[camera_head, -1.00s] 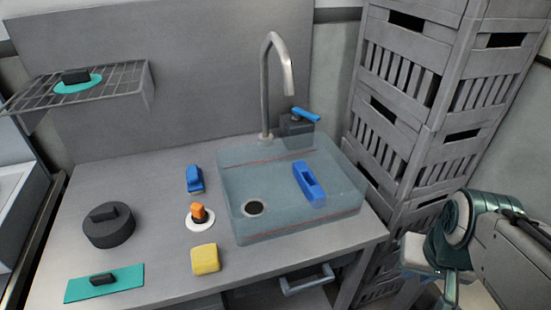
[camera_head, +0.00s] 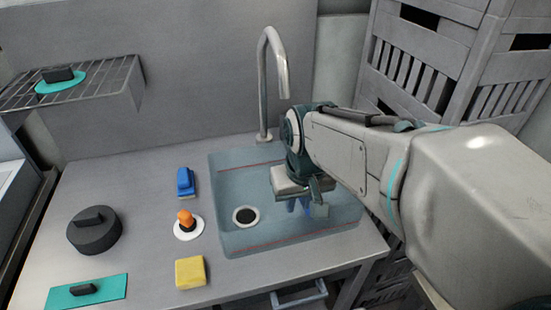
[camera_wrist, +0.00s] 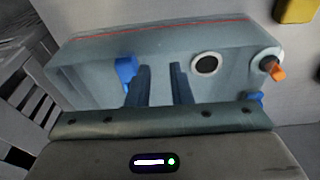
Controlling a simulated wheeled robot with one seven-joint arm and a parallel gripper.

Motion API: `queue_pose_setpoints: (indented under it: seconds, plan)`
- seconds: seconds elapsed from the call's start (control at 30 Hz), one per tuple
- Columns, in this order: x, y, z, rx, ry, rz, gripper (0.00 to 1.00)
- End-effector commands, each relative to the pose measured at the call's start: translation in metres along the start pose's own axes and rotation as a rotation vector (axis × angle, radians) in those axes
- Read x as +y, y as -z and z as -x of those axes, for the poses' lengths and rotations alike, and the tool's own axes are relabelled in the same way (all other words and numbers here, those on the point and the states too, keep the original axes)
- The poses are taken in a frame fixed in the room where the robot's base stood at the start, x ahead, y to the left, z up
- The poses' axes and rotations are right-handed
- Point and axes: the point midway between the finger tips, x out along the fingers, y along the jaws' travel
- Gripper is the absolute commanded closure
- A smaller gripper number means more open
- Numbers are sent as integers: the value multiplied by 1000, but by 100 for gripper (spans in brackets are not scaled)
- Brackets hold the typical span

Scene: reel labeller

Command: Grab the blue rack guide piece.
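The blue rack guide piece, which I take to be the slotted blue block in the sink (camera_head: 226,247), is mostly hidden behind my gripper (camera_head: 303,206) in the head view. In the wrist view the blue piece (camera_wrist: 125,71) shows just left of my gripper (camera_wrist: 159,70), partly behind its left finger. The two fingers are apart with nothing visible between them, so my gripper is open. It points down into the sink. I cannot tell whether a finger touches the piece.
A faucet (camera_head: 265,90) rises behind the sink. A smaller blue item (camera_head: 186,183), an orange-topped white disc (camera_head: 187,228) and a yellow sponge (camera_head: 190,272) stand left of the sink. Farther left are a black round weight (camera_head: 95,235) and a teal plate (camera_head: 105,290). Grey crates (camera_head: 450,60) stand right.

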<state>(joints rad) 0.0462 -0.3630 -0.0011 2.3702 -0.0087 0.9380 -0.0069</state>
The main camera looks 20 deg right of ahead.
Motion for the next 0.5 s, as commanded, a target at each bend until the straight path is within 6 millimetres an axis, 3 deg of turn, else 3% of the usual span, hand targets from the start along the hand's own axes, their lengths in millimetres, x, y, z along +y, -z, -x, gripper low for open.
queue_pose_setpoints:
  seconds: [0.1, 0.3, 0.5]
  plan:
    - [8, 41, 3, -54, -3, 12, 81]
    - [28, 100, -6, -134, 2, 30, 81]
    - [47, 134, -17, -184, 9, 33, 81]
